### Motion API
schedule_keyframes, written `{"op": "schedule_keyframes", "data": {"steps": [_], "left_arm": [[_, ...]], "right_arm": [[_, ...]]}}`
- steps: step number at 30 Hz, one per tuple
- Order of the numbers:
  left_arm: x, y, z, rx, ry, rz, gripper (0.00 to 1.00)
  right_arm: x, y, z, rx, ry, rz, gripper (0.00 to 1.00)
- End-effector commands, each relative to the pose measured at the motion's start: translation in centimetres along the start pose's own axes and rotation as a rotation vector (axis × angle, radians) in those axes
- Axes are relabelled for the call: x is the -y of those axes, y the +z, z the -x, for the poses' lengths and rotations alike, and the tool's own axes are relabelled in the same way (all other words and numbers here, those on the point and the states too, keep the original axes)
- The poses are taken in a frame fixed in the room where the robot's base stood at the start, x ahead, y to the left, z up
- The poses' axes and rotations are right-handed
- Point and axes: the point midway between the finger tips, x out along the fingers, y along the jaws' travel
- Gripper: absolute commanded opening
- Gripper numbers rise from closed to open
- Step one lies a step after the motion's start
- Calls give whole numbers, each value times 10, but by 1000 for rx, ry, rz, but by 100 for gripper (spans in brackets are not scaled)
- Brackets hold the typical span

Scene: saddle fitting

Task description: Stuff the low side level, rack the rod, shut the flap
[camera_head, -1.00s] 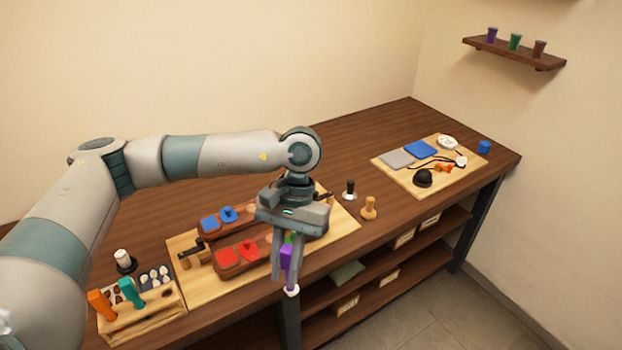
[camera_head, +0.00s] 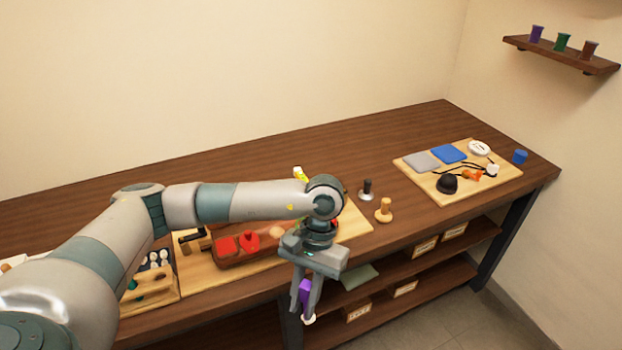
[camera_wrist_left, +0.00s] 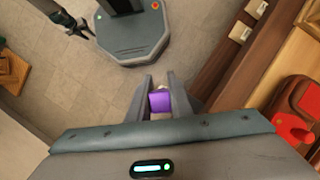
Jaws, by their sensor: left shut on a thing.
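My left gripper (camera_head: 306,298) points down in front of the bench's front edge. It is shut on a purple-handled rod (camera_head: 305,289) with a white end below; the purple part also shows between the fingers in the left wrist view (camera_wrist_left: 161,101). On the light board behind it lies a brown piece with red pads (camera_head: 228,245) and a red flap-like part (camera_head: 250,240). My left arm hides the blue-padded piece. The tool rack (camera_head: 150,284) at left is partly covered by my arm. My right gripper (camera_wrist_left: 76,26) shows small and dark in the left wrist view; its jaws are unclear.
A black-knobbed tool (camera_head: 367,190) and a wooden-knobbed tool (camera_head: 384,210) stand right of the board. A second board (camera_head: 470,193) holds grey and blue pads and small items. Bare bench top lies behind. Open shelves (camera_head: 430,262) are under the bench.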

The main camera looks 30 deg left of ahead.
Motion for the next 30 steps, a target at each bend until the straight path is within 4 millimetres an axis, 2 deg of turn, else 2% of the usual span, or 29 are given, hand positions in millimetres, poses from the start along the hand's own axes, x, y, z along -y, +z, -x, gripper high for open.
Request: {"op": "schedule_keyframes", "data": {"steps": [1,3,10,17,30], "left_arm": [[0,-2,-16,5,1,1,3],[1,-5,-30,6,0,3,3],[2,-9,-58,4,0,10,3],[2,-9,-64,4,-1,13,3],[3,-9,-58,0,19,59,3]], "right_arm": [[4,0,-8,-1,-4,-1,32],[7,0,-13,-1,-7,-2,32],[5,1,-22,-1,-5,0,32],[-2,2,-23,0,2,3,32],[-6,2,-19,1,6,4,32]]}}
